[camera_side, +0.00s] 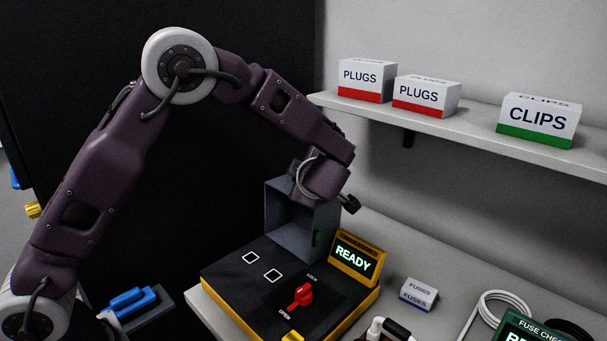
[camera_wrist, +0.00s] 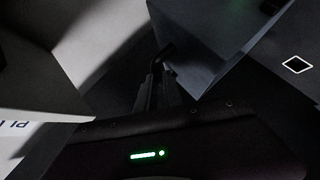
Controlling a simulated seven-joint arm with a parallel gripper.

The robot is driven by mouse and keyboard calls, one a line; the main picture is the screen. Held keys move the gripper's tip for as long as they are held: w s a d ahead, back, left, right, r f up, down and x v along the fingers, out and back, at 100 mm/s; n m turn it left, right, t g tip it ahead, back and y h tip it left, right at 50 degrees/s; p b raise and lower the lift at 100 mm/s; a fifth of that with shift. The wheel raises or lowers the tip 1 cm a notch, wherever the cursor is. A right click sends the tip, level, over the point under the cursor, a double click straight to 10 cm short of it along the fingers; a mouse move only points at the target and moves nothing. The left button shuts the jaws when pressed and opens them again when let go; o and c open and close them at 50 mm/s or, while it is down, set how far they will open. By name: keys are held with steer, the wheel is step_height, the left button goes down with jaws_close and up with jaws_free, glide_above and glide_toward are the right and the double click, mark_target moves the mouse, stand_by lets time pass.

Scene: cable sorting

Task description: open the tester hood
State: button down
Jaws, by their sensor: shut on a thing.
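The tester (camera_side: 235,290) is a black-topped, yellow-edged box with a lit READY display (camera_side: 357,257). Its grey hood (camera_side: 290,235) stands tipped up at the back edge, its hollow side partly facing the camera. The hood also fills the upper middle of the wrist view (camera_wrist: 200,40). My gripper (camera_wrist: 158,72) is shut on a small dark handle (camera_wrist: 166,50) at the hood's edge. In the side view the fingertips are hidden behind the hood and wrist. A red knob (camera_side: 303,295) sits on the tester top between the LOCK and OPEN labels.
A shelf (camera_side: 470,135) above right holds two PLUGS boxes (camera_side: 365,80) and a CLIPS box (camera_side: 538,118). A FUSES box (camera_side: 418,294), a white cable (camera_side: 490,305) and a green fuse checker (camera_side: 530,328) lie right of the tester. Blue pieces (camera_side: 132,301) lie at left.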

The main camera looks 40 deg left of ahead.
steer(key=shift+w+a+r, duration=0.2)
steer(key=shift+r, duration=0.35)
steer(key=c, duration=1.6)
jaws_free()
steer(key=shift+c, duration=0.2)
steer(key=shift+o, duration=0.8)
steer(key=shift+d+f, duration=0.1)
steer(key=shift+f, duration=0.05)
steer(key=v, duration=0.7)
steer(key=shift+s, duration=0.1)
